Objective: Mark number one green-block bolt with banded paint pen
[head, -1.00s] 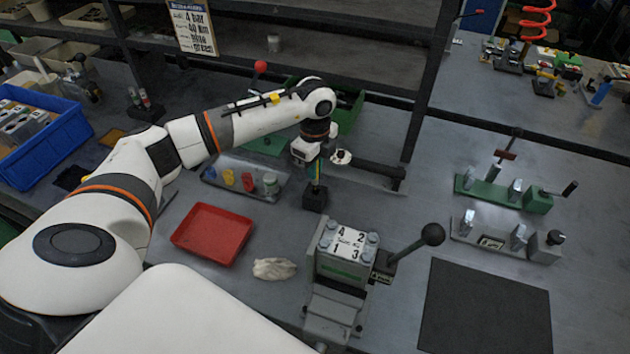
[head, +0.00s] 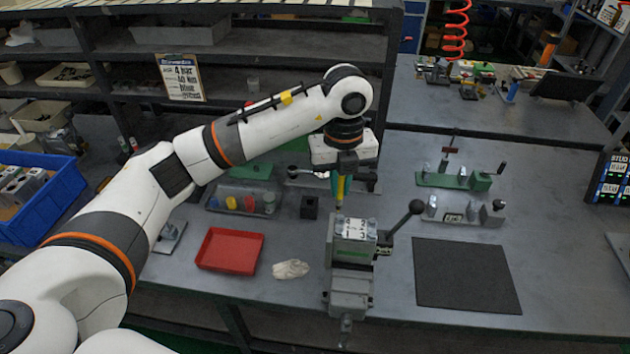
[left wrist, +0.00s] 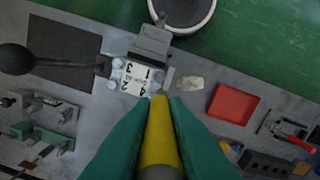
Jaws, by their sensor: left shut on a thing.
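My left gripper (head: 341,188) is shut on the paint pen (head: 340,190), which shows yellow between the teal fingers. The pen hangs nearly upright, tip down, above the rear left edge of the valve block. It also shows in the left wrist view (left wrist: 160,135), its tip near the block's edge in the picture. The valve block (head: 355,246) has a green strip and sits in a grey vise. Its white numbered label (head: 354,229) has bolts at the corners. In the left wrist view, the number one bolt (left wrist: 160,76) appears apart from the pen. My right gripper is out of view.
A black lever with a ball knob (head: 415,207) rises right of the vise. A black pen holder (head: 309,207) stands empty to the left. A red tray (head: 230,251), a crumpled cloth (head: 290,269) and a dark mat (head: 465,275) lie around. More blocks (head: 455,180) stand behind.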

